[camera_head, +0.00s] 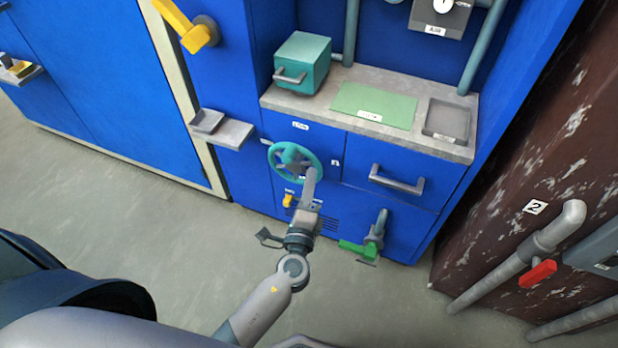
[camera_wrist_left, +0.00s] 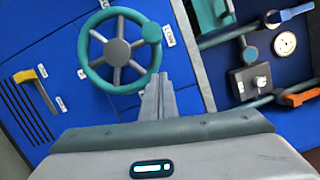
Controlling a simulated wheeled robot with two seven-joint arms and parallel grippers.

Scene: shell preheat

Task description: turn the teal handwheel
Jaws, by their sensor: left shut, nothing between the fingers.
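The teal handwheel (camera_head: 275,162) is mounted on the front of the blue cabinet. It has a grey hub, several grey spokes and a round teal knob on its rim. The wheel shows whole in the left wrist view (camera_wrist_left: 89,68), with the knob at its upper right. My left gripper (camera_head: 309,172) is shut and empty. In the head view its fingertips overlap the wheel's lower right. In the left wrist view the fingers (camera_wrist_left: 157,85) end just below the knob; I cannot tell whether they touch the wheel. My right gripper is not in view.
A grey worktop (camera_head: 330,78) above the wheel carries a teal box (camera_head: 303,62), a green mat (camera_head: 375,105) and a grey tray (camera_head: 446,118). A drawer handle (camera_head: 396,180) and a green valve lever (camera_head: 358,249) are to the right. A yellow lever (camera_head: 287,200) is below.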

